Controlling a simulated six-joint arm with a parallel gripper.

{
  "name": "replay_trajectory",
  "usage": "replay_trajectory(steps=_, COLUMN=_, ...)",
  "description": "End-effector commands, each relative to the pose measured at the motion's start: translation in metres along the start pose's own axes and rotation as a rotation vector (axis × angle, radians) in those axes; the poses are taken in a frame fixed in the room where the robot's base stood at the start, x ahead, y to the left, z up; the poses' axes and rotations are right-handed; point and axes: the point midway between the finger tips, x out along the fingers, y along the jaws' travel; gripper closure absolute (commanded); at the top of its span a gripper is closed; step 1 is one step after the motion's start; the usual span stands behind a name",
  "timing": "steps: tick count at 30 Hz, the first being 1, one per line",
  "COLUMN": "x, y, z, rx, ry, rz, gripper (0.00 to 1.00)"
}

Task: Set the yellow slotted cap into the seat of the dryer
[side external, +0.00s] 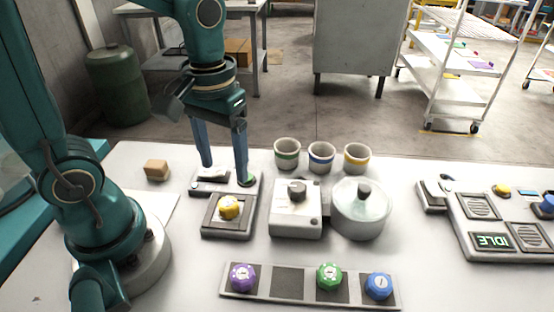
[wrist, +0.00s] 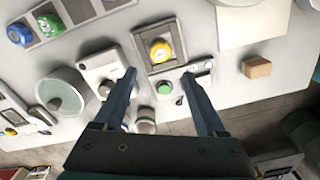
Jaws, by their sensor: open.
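The yellow slotted cap (side external: 229,207) sits on the dark square seat of a small grey unit (side external: 206,228), which I take to be the dryer. In the wrist view the cap (wrist: 160,50) looks roughly centred in the square frame; whether it is fully seated I cannot tell. A green button (wrist: 164,88) is on the same unit, behind the seat. My gripper (side external: 226,173) is open and empty, pointing down over the back part of the unit. In the wrist view its fingers (wrist: 160,73) are spread on either side of the green button, apart from the cap.
A front rack (side external: 260,295) holds purple, green and blue caps and one empty slot. A grey box with a knob (side external: 296,222) and a round lidded pot (side external: 360,215) stand to the right. Three banded cups (side external: 321,158) stand behind. A console (side external: 490,242) reads IDLE. A tan block (side external: 157,170) lies left.

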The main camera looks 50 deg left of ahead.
Motion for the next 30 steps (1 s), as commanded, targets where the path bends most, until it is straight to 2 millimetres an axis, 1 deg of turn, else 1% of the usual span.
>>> replay_trajectory(steps=1, x=-0.009, y=0.0, z=-0.001, rx=0.0, ry=0.007, rz=0.003, gripper=0.27)
replay_trajectory(steps=3, x=-0.019, y=0.0, z=-0.001, rx=0.0, ry=0.005, rz=0.002, gripper=0.27)
replay_trajectory(steps=9, x=-0.036, y=0.0, z=0.0, rx=0.0, ry=0.002, rz=0.001, gripper=0.27)
replay_trajectory(steps=14, x=-0.042, y=-0.001, z=0.005, rx=0.042, ry=0.053, rz=0.019, gripper=0.27)
replay_trajectory(steps=19, x=-0.047, y=-0.003, z=0.018, rx=0.173, ry=0.215, rz=0.063, gripper=0.27)
replay_trajectory(steps=24, x=-0.047, y=-0.005, z=0.029, rx=0.302, ry=0.377, rz=0.089, gripper=0.27)
replay_trajectory(steps=30, x=-0.046, y=-0.005, z=0.033, rx=0.379, ry=0.477, rz=0.096, gripper=0.27)
